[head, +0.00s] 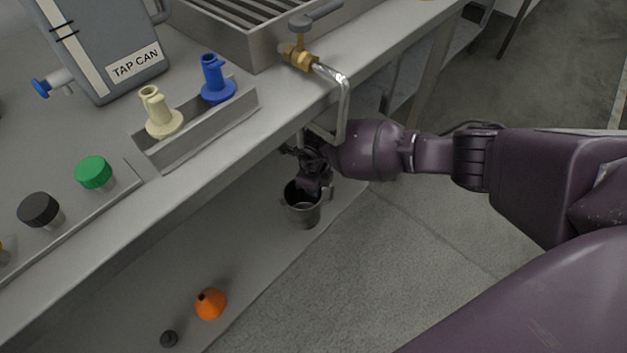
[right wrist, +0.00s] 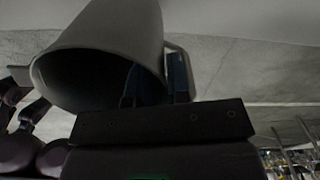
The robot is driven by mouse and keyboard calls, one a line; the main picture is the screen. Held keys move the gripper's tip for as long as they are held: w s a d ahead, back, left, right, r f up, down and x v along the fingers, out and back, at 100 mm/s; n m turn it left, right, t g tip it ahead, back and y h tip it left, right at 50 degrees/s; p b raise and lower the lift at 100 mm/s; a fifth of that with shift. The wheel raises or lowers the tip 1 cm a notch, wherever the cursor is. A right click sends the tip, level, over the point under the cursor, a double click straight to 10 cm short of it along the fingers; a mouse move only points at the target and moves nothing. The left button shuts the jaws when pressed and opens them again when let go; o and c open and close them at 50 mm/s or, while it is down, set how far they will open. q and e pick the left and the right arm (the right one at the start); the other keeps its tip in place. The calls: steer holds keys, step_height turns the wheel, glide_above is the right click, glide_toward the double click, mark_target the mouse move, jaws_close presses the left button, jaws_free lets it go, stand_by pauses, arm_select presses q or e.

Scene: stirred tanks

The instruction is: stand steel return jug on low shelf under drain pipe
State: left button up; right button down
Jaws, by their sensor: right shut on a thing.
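The steel return jug (head: 303,212) is at the low shelf (head: 262,232), near the shelf's front edge, mouth up. My right gripper (head: 316,185) is shut on its wall or handle side from above. In the right wrist view the jug (right wrist: 110,35) fills the upper left, its dark mouth facing the camera, with the gripper fingers (right wrist: 155,85) at its rim beside the handle. I cannot tell whether the jug's base touches the shelf. The drain pipe (head: 345,105) bends down from a brass valve above the jug; its lower end is partly hidden by my arm. My left gripper is not in view.
The bench (head: 215,190) overhangs the shelf. A metal holder (head: 205,138) with cream and blue fittings and a tap can (head: 110,40) stand on top.

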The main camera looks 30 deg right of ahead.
mark_target(315, 199)
step_height(315, 199, down, 4)
steer(key=shift+s+d+r+b, duration=0.1)
steer(key=shift+b, duration=0.8)
steer(key=shift+f, duration=0.45)
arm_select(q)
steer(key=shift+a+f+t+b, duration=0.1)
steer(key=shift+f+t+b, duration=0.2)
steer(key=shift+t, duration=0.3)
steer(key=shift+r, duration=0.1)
arm_select(e)
steer(key=shift+w, duration=0.2)
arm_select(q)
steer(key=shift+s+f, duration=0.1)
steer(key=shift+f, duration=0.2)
arm_select(e)
steer(key=shift+f, duration=0.6)
steer(key=c, duration=1)
jaws_free()
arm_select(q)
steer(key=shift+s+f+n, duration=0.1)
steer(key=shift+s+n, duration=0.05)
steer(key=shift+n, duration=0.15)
arm_select(e)
steer(key=shift+d+r, duration=0.1)
